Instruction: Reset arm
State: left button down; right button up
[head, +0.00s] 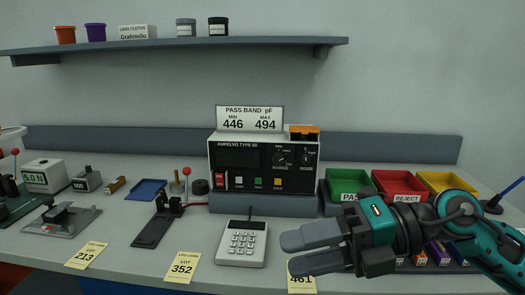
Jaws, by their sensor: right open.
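My right gripper (292,254) reaches in from the right over the front of the bench. Its two grey fingers point left and stand apart with nothing between them. The fingertips are just right of the white keypad (243,244) and above a yellow lot card (302,284), which they partly cover. My right arm (480,230) is teal and dark grey and crosses in front of the bins on the right. My left gripper does not show.
A meter (262,165) stands at the back middle. Green PASS (348,187), red REJECT (398,184) and yellow (446,183) bins stand right. A lever fixture (160,222) and two lot cards (86,255) (182,267) lie left. A shelf (180,44) hangs above.

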jog(key=w+r+m+t+y, duration=0.3)
jog(key=r+m+t+y, duration=0.25)
jog(key=m+t, duration=0.6)
jog(key=w+d+f+m+t+h, duration=0.25)
jog(key=d+m+t+h, duration=0.25)
jog(key=m+t+h, duration=0.4)
jog(key=d+f+m+g+h, duration=0.3)
jog(key=d+f+m+h, duration=0.4)
jog(key=f+m+h, duration=0.4)
jog(key=s+d+f+m+g, duration=0.2)
jog(key=s+f+m+g, duration=0.3)
jog(key=s+f+g, duration=1.25)
pick_arm(q)
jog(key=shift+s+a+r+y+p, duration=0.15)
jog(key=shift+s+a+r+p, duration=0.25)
jog(key=shift+p, duration=0.45)
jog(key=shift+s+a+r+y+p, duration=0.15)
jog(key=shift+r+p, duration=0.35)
jog(key=shift+p, duration=0.4)
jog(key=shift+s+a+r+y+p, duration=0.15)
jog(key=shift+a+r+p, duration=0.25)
jog(key=shift+p, duration=0.45)
pick_arm(e)
jog(key=w+a+f+t+y, duration=0.1)
jog(key=w+f+t, duration=0.3)
jog(key=t, duration=0.6)
jog(key=shift+w+a+f+n+t, duration=0.15)
jog(key=shift+a+f+n+t, duration=0.3)
jog(key=shift+a+f, duration=0.6)
